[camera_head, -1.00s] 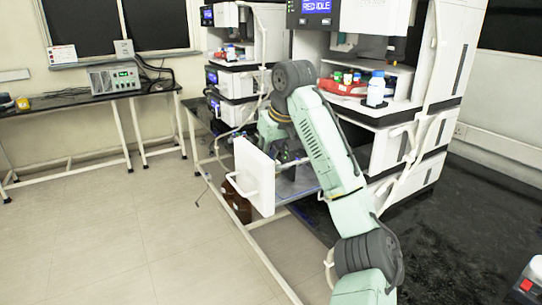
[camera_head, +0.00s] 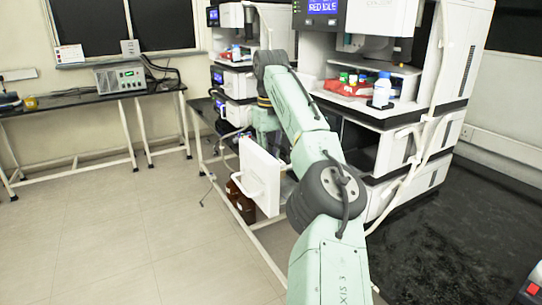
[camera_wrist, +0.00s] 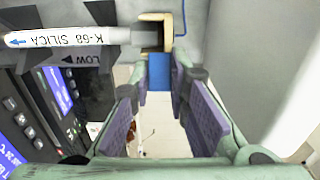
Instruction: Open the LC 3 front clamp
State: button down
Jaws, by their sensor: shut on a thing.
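In the wrist view a clamp with a tan bracket (camera_wrist: 160,29) sits around the end of a white column labelled K-68 SILICA (camera_wrist: 62,38). A blue piece (camera_wrist: 158,72) hangs below the bracket. My gripper (camera_wrist: 159,84) has its two purple-padded fingers on either side of this blue piece and is shut on it. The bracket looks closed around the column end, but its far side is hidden. In the head view my arm hides the gripper and the clamp.
Dark instrument panels with blue screens (camera_wrist: 58,88) stand close on the left in the wrist view. In the head view a white open door (camera_head: 260,176) stands beside my arm. The floor at left is clear.

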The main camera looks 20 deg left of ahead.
jog(key=shift+f, duration=0.1)
dwell(0.4)
jog(key=c, duration=1.5)
grip_release()
jog(key=shift+d, duration=0.15)
